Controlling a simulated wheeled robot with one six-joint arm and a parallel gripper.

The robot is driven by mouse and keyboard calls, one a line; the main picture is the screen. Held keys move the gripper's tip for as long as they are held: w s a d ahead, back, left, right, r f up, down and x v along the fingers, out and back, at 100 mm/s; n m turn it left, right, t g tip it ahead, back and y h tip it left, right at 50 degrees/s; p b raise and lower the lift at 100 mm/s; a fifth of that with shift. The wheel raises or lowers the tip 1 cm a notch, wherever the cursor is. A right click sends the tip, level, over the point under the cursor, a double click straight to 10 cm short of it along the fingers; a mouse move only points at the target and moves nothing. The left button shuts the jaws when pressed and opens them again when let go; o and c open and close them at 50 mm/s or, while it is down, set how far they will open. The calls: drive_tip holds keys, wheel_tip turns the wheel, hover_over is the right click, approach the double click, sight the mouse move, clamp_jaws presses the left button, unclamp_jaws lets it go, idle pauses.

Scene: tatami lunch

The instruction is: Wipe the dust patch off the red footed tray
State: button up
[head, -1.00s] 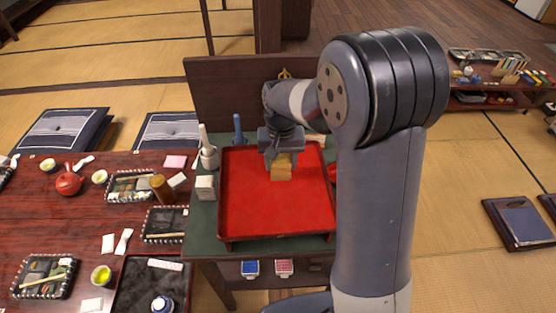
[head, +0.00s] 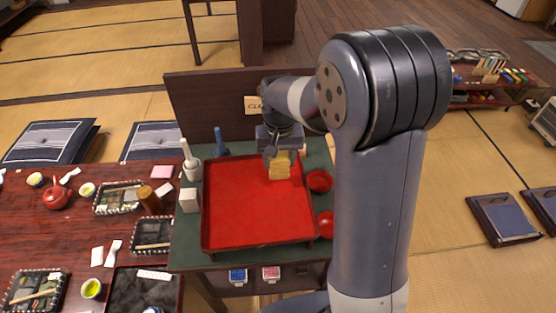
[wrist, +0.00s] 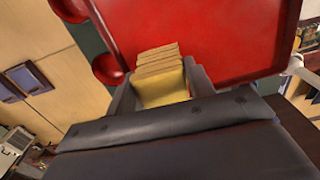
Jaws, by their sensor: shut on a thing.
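The red footed tray (head: 250,215) stands on a dark green-topped low table. In the wrist view its red floor (wrist: 215,35) fills the upper middle. My gripper (head: 278,156) is over the back right part of the tray, shut on a yellow-tan block like a sponge (head: 280,167). The wrist view shows the block (wrist: 163,88) between both fingers, its layered end toward the tray. I cannot tell whether the block touches the tray floor. I cannot make out a dust patch; part of the tray floor is hidden behind the gripper and block.
Two red bowls (head: 319,181) (head: 326,224) stand right of the tray. A white holder (head: 192,170), a pale box (head: 189,200) and a blue item (head: 219,142) stand left and behind. A dark upright panel (head: 210,105) rises at the back. A laden red-brown table (head: 75,230) is at left.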

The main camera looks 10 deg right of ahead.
drive_tip(key=shift+r+p, duration=1.1)
drive_tip(key=shift+r, duration=0.7)
drive_tip(key=shift+s+f, duration=0.1)
